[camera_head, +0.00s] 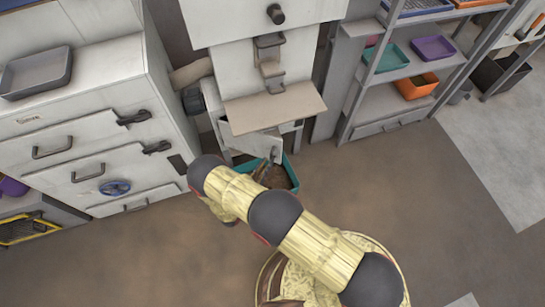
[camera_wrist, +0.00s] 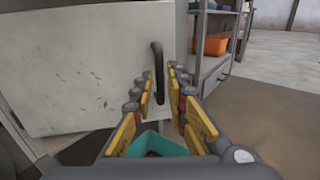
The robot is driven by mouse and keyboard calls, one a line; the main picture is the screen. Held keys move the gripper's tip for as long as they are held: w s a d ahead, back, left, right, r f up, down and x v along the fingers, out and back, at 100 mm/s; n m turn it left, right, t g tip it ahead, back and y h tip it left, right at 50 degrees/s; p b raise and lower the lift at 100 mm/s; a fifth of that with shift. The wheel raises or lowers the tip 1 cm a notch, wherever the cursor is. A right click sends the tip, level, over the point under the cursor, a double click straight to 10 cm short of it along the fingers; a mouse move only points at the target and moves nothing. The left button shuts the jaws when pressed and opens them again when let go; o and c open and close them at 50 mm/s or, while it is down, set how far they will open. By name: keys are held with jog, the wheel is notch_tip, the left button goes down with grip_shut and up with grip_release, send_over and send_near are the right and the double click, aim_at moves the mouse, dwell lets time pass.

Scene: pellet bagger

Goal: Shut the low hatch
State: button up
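The low hatch (camera_head: 256,144) is a pale panel on the lower front of the bagger, standing swung out at an angle above a teal bin. In the wrist view the hatch (camera_wrist: 85,70) is a scuffed white panel filling the upper left, with a dark upright bar handle (camera_wrist: 158,72) near its right edge. My gripper (camera_wrist: 160,88) is open, its yellow-padded fingers to the left and right of the handle. I cannot tell whether either finger touches it. In the head view my gripper (camera_head: 262,170) is small and partly hidden by my arm.
The teal bin (camera_head: 293,163) with brown contents stands on the floor under the hatch; its rim (camera_wrist: 155,142) shows below my fingers. White cabinets (camera_head: 100,140) stand left. A shelf rack (camera_head: 350,110) with coloured trays stands right. The floor at right is clear.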

aim_at(271, 157)
jog(key=shift+b+x, duration=0.55)
jog(key=shift+x, duration=1.85)
grip_shut()
